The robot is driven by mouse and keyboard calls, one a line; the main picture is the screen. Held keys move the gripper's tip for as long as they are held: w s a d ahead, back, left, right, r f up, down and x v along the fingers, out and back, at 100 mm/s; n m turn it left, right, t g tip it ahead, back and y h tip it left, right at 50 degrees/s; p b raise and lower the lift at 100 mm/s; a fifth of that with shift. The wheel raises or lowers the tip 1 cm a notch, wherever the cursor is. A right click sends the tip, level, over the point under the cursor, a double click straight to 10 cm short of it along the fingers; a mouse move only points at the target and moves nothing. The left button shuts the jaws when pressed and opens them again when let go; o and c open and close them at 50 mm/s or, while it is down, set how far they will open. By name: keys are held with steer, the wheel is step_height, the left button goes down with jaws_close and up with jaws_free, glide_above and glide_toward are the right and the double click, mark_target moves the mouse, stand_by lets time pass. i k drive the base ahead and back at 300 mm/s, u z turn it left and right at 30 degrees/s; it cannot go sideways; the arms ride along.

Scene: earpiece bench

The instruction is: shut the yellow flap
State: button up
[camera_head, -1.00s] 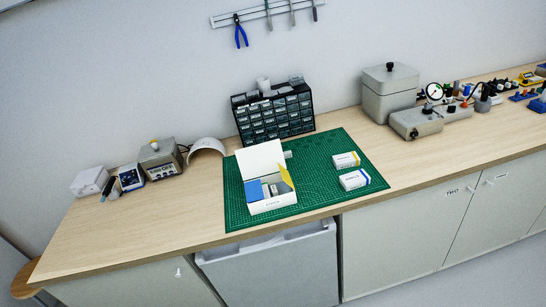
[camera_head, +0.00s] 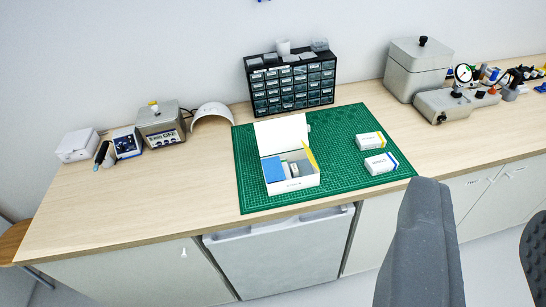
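The white box (camera_head: 304,183) stands open on the green cutting mat (camera_head: 345,122), with its white lid (camera_head: 281,132) raised at the back. The yellow flap (camera_head: 311,156) stands up at the box's right side, seen nearly edge-on. A blue flap (camera_head: 272,169) shows at the left side. Small items lie inside the box, partly hidden. My gripper (camera_head: 481,200) is at the lower right of the view, its two dark grey fingers wide apart with nothing between them. In the picture it is right of and below the box, apart from it.
Two small cartons, one yellow-marked (camera_head: 370,141) and one blue-marked (camera_head: 381,163), lie on the mat right of the box. A drawer cabinet (camera_head: 291,84) stands behind. A grey canister (camera_head: 417,68) is at the right back.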

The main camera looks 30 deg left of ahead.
mark_target(309, 155)
steer(key=u, duration=0.1)
steer(key=i, duration=1)
steer(key=z, duration=0.05)
